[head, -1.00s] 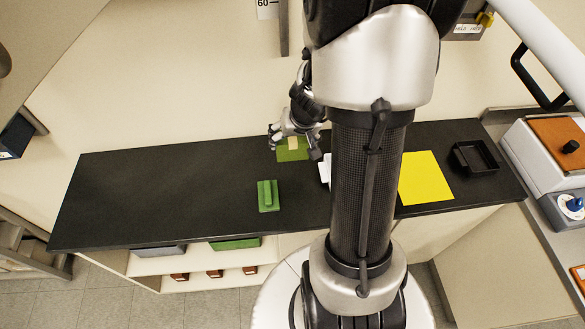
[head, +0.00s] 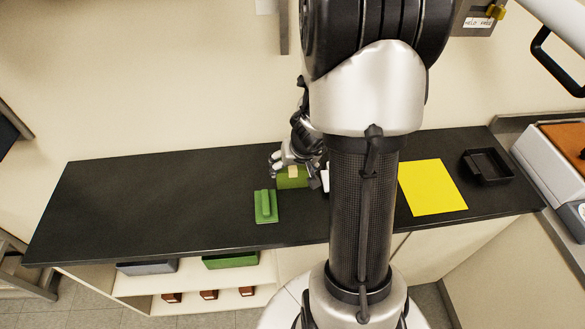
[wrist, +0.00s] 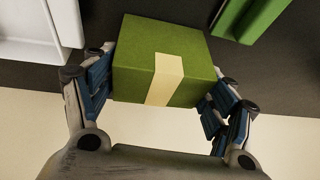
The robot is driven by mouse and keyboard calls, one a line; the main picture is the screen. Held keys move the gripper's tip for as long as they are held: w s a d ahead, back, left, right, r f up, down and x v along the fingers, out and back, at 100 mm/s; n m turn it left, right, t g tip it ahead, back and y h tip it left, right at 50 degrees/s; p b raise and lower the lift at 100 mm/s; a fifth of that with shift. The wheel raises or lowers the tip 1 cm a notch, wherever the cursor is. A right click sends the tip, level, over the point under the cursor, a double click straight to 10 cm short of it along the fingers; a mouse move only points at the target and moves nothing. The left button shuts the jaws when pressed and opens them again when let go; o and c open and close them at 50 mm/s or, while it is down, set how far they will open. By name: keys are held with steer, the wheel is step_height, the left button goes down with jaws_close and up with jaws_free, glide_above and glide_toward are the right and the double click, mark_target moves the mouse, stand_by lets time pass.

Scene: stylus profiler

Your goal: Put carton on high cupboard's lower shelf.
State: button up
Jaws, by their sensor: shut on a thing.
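The carton (wrist: 195,45) is a green box with a pale tape strip; in the wrist view it sits between the two fingers of my gripper (wrist: 160,90), which is shut on it. In the head view the carton (head: 286,182) shows at the end of my arm, over the back half of the black worktop, and my gripper (head: 297,174) is around it. I cannot tell how far the carton is above the worktop. The high cupboard and its lower shelf cannot be made out in these frames.
A green handled block (head: 265,207) lies on the black worktop (head: 150,205) near the carton. A white object (wrist: 35,30) is close on the other side. A yellow sheet (head: 432,187) and black tray (head: 487,166) lie to the right. The worktop's left is clear.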

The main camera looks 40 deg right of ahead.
steer(key=shift+f, duration=0.1)
steer(key=o, duration=1.8)
